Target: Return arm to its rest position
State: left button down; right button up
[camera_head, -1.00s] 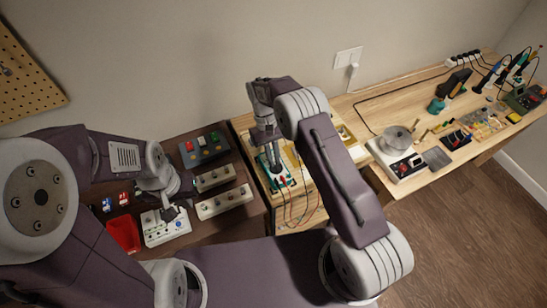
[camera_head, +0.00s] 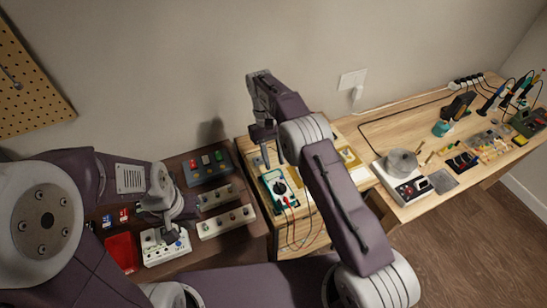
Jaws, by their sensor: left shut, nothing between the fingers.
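My right arm comes in from the lower right. Its gripper (camera_head: 268,150) is above and behind a green-framed multimeter (camera_head: 280,188) on the small wooden bench, apart from the meter's dial. Nothing shows held in it, and its fingers are too dark and small to tell open from shut. My left gripper (camera_head: 174,230) is shut and empty. It points down over a white box with knobs (camera_head: 154,248) at the left; I cannot tell if it touches the box.
Two pale boxes with knobs (camera_head: 226,222) and a dark pedal with coloured buttons (camera_head: 207,166) lie beside the left gripper. A red tray (camera_head: 120,252) is left of the white box. A scale (camera_head: 405,182) and soldering tools stand on the right bench. The wall is behind.

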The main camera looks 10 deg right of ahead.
jog(key=shift+w+r, duration=0.2)
jog(key=shift+r, duration=0.4)
